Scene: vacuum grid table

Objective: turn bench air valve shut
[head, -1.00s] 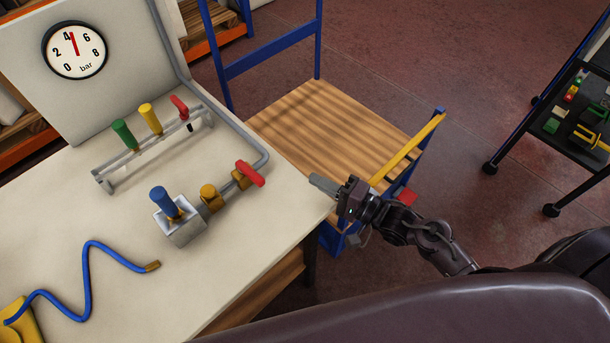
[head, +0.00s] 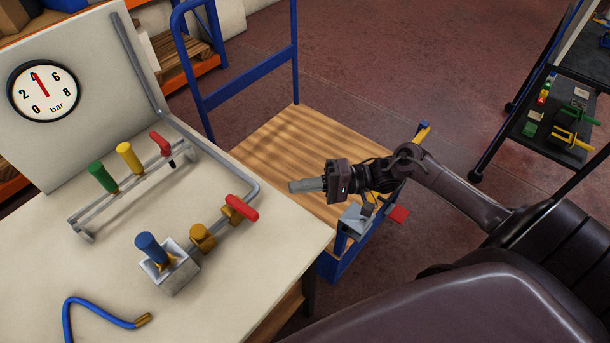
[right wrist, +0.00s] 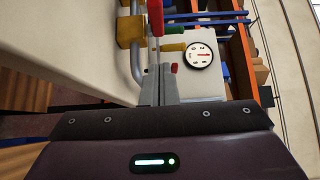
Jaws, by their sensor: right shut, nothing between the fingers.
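The bench air valve has a red lever handle (head: 241,208) on a brass body (head: 232,214), set in the grey pipe near the bench's right edge. The lever slants down to the right, across the pipe's run in the picture. My right gripper (head: 292,186) is shut and empty, right of the lever and apart from it, with its fingers pointing left. In the right wrist view the shut fingers (right wrist: 158,84) point up the picture, with the red lever (right wrist: 155,17) beyond their tips. My left gripper is not in view.
The pressure gauge (head: 43,91) has its needle near 4 bar. A manifold holds a green handle (head: 102,177), a yellow one (head: 130,158) and a red one (head: 160,143). A blue-capped part (head: 151,248) and a blue hose (head: 90,305) are on the bench. A wooden-decked cart (head: 285,140) stands behind.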

